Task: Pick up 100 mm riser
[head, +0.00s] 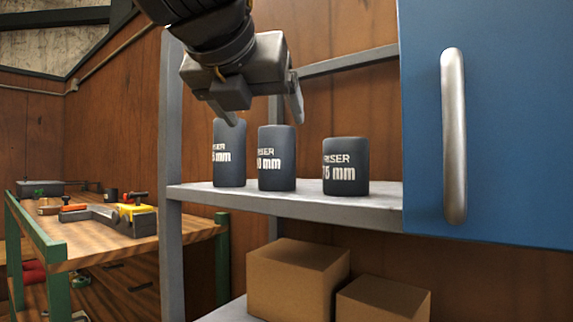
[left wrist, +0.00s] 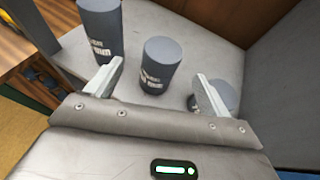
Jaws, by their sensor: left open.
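Three dark grey cylindrical risers stand upright in a row on a grey metal shelf (head: 300,203). The middle one, the 100 mm riser (head: 276,170), shows a label ending in "0 mm"; its first digits are out of sight. The tallest riser (head: 229,165), label ending in "5 mm", is on its left. The shortest, the 75 mm riser (head: 346,168), is on its right. My left gripper (head: 266,115) is open and empty, just above the middle riser. In the left wrist view the 100 mm riser (left wrist: 161,62) appears between and beyond the two fingers. My right gripper is not in view.
A blue cabinet door (head: 500,120) with a metal handle (head: 454,135) borders the shelf on the right. A grey shelf post (head: 172,150) stands at left. Cardboard boxes (head: 290,280) sit on the lower shelf. A workbench (head: 100,245) with tools stands further left.

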